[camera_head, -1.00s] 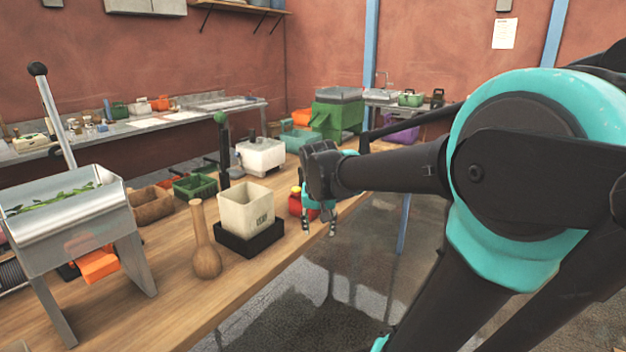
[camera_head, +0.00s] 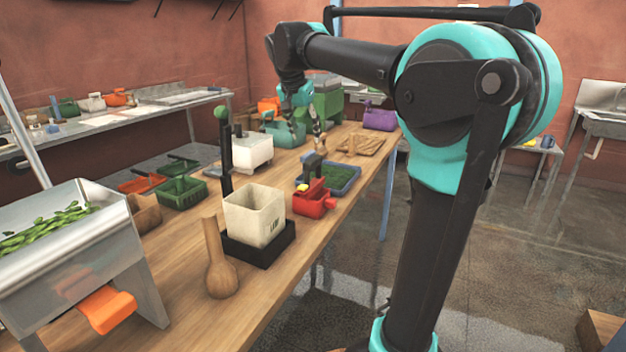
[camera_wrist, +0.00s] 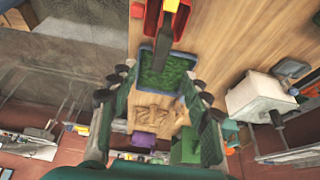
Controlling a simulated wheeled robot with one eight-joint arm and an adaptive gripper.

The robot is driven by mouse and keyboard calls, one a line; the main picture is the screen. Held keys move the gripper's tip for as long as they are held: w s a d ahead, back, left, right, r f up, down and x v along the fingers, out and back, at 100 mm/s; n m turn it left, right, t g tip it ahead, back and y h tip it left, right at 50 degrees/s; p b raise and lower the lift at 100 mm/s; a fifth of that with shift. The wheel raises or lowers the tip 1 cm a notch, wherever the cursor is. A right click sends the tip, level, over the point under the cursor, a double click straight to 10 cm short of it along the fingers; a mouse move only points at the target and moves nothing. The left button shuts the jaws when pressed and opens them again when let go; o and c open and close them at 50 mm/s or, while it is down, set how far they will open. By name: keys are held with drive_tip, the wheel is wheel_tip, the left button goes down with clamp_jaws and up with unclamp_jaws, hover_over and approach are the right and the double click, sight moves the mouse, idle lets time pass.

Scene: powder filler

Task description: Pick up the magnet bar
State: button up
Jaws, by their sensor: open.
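No piece is clearly recognisable as the magnet bar. A black bar-like piece with a yellow end (camera_wrist: 164,48) stands out in the wrist view, beside a red box and partly over a blue-rimmed tray of green material. In the head view a black piece (camera_head: 313,166) shows between the red box (camera_head: 314,200) and the tray (camera_head: 346,188); it may be the same piece. My gripper (camera_head: 309,128) is open and empty, raised above the bench beyond that black piece. Its spread fingers also show in the wrist view (camera_wrist: 160,88).
A cream bin (camera_head: 252,215) on a black base, a wooden flask (camera_head: 220,268) and a metal hopper (camera_head: 75,262) stand on the near bench. A white machine (camera_head: 252,152) stands behind. A wooden board (camera_head: 360,145) lies farther along. Open floor is to the right.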

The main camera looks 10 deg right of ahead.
sight(312, 159)
drive_tip(key=x, duration=0.7)
drive_tip(key=shift+w+x, duration=0.2)
drive_tip(key=shift+x, duration=2.45)
drive_tip(key=shift+r, duration=0.15)
clamp_jaws()
